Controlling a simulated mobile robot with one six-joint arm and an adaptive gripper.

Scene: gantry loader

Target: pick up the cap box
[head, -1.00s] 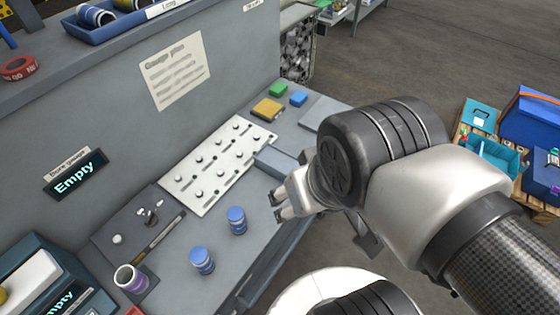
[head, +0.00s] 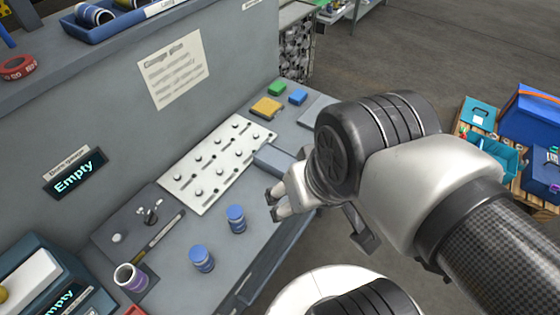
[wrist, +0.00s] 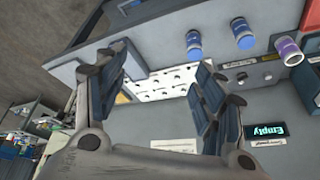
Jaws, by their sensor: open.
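My gripper (head: 276,204) is open and empty above the front edge of the grey bench, its fingers pointing left in the head view. In the wrist view its two fingers (wrist: 165,82) stand apart, with the white peg board between and beyond them. I cannot tell for sure which thing is the cap box. A grey-blue block-like box (head: 272,161) lies beside the white peg board, partly hidden by my gripper and arm.
Two blue-capped cylinders (head: 236,219) (head: 202,258) stand on the bench left of my gripper. A purple cup-like cylinder (head: 130,277) stands near a grey fixture (head: 118,238). The white peg board (head: 195,185) lies by the wall. Blue and teal boxes (head: 530,118) sit on a pallet at right.

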